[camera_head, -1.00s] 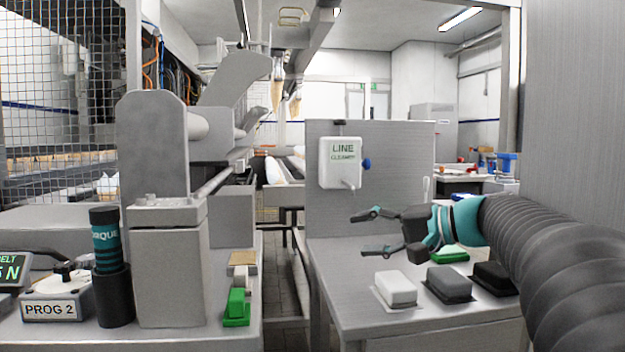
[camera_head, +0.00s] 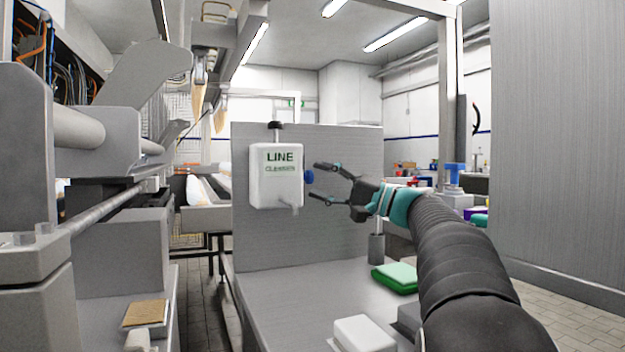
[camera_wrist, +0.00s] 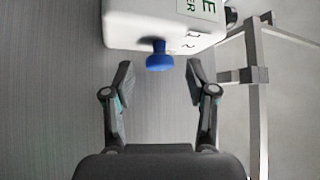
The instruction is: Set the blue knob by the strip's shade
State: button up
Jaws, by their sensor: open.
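The blue knob (camera_head: 309,176) sticks out of the right side of the white LINE CLEANER box (camera_head: 276,176), which hangs on a grey upright panel. In the wrist view the knob (camera_wrist: 159,56) shows just ahead of my gripper, centred between the fingertips. My gripper (camera_head: 322,182) is open, to the right of the knob, with its fingertips beside it and nothing held. In the wrist view the open fingers (camera_wrist: 158,75) show a clear gap around the knob. I cannot make out a colour strip for certain in either view.
A pale green pad on a green base (camera_head: 396,278) and a white block (camera_head: 363,334) sit on the grey bench (camera_head: 290,300) below my arm. Free air lies right of the panel.

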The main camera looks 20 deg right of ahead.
jog(key=shift+x, duration=0.95)
jog(key=shift+c, duration=0.3)
grip_shut()
